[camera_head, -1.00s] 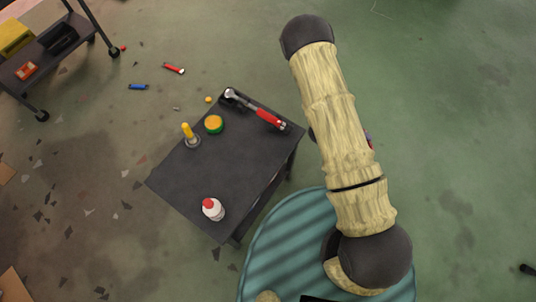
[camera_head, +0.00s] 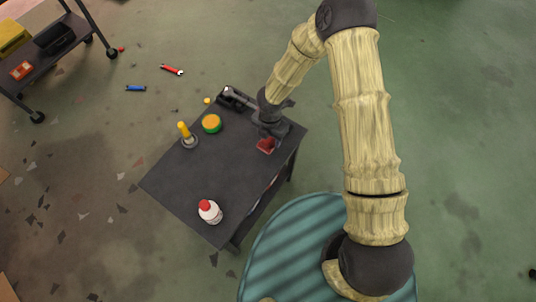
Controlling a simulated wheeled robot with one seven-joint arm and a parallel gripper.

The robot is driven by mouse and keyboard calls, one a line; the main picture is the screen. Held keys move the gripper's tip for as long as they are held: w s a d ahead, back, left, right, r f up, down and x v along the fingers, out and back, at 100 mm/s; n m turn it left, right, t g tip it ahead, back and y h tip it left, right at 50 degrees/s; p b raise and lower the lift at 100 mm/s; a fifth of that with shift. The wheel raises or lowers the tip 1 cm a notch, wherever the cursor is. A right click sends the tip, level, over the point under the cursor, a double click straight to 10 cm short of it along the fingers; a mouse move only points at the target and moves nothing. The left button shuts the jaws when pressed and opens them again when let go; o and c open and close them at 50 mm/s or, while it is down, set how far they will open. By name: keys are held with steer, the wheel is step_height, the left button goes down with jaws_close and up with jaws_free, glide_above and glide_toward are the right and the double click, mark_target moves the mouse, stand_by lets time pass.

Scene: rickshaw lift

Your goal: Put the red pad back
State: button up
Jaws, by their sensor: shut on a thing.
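The red pad (camera_head: 266,146) shows as a small red patch at the tip of my gripper (camera_head: 268,139), over the right back part of the dark table (camera_head: 215,175). My gripper points down and is shut on the pad. My gripper hides part of the pad, and I cannot tell whether the pad touches the tabletop. A ratchet wrench (camera_head: 232,93) lies at the table's back edge; my arm hides its red handle.
On the table stand a green and orange roll (camera_head: 211,123), a yellow-handled tool (camera_head: 185,132) and a white bottle with a red cap (camera_head: 209,211). The tabletop's middle is clear. A dark cart (camera_head: 45,60) stands at the back left.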

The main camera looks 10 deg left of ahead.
mark_target(268, 143)
steer(key=shift+w+a+r, duration=0.1)
steer(key=shift+a+r, duration=0.1)
steer(key=shift+a, duration=0.15)
step_height(268, 143, down, 6)
steer(key=shift+r+b, duration=0.1)
steer(key=shift+b, duration=0.3)
steer(key=shift+w+f, duration=0.1)
steer(key=shift+f, duration=0.2)
steer(key=shift+s, duration=0.2)
steer(key=shift+f, duration=1.9)
steer(key=o, duration=0.9)
steer(key=shift+w, duration=0.1)
steer(key=shift+d, duration=0.1)
